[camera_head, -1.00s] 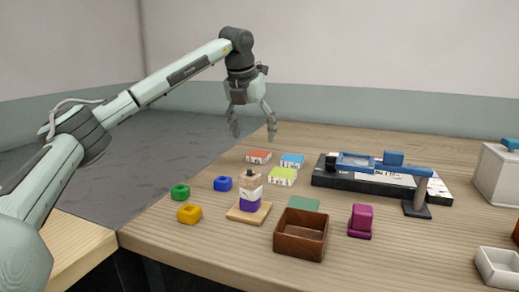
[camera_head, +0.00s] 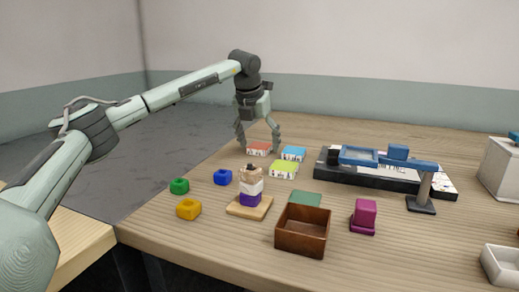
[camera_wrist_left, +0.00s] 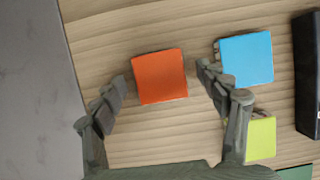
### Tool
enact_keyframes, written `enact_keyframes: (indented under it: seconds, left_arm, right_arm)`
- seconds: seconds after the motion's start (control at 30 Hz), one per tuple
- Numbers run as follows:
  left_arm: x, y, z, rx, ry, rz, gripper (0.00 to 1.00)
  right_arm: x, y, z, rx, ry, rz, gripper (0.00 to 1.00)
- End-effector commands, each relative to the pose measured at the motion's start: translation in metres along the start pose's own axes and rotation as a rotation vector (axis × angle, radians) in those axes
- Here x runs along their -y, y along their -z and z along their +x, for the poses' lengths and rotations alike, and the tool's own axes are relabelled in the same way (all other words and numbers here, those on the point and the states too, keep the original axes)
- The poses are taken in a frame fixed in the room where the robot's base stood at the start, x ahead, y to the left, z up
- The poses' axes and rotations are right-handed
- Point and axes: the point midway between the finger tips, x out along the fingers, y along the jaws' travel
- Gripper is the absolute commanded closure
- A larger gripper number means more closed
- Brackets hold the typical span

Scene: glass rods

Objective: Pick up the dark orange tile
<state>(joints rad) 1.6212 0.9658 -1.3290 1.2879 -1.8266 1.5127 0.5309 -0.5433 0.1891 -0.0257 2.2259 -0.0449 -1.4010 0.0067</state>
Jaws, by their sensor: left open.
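The dark orange tile (camera_head: 259,149) lies on the wooden table near its far left edge. In the left wrist view the dark orange tile (camera_wrist_left: 160,76) sits between and a little beyond the fingertips, apart from both. My left gripper (camera_head: 259,146) points down over it, open and empty; its fingers (camera_wrist_left: 162,83) show on both sides in the left wrist view. The right fingertip is close to the light blue tile (camera_wrist_left: 246,59), which also shows in the head view (camera_head: 293,153). My right gripper is not in view.
A lime tile (camera_head: 284,168) lies in front of the orange one. A peg with stacked pieces on a wooden base (camera_head: 244,210), a brown box (camera_head: 290,240), and a black board (camera_head: 330,177) with a blue-topped stand are nearby. Blue, green and yellow blocks (camera_head: 188,209) lie left.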

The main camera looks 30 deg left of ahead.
Motion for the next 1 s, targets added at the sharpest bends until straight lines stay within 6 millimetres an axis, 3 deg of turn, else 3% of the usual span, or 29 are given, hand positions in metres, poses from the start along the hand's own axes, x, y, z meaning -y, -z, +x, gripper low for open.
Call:
enact_keyframes:
  seconds: [0.07, 0.53, 0.83, 1.0]
  left_arm:
    - [0.000, 0.000, 0.000, 0.000, 0.000, 0.000, 0.26]
    - [0.000, 0.000, -0.001, 0.000, 0.000, -0.001, 0.84]
    - [0.000, -0.001, -0.003, 0.002, 0.000, -0.001, 0.84]
    - [0.001, -0.007, -0.016, 0.004, 0.002, -0.001, 0.84]
  right_arm:
    - [0.000, 0.002, -0.001, -0.005, 0.001, 0.001, 1.00]
    - [0.002, 0.004, -0.002, -0.007, 0.004, 0.004, 1.00]
    - [0.002, 0.003, -0.003, -0.006, 0.004, 0.004, 1.00]
    - [0.002, 0.001, -0.002, -0.003, 0.005, 0.003, 1.00]
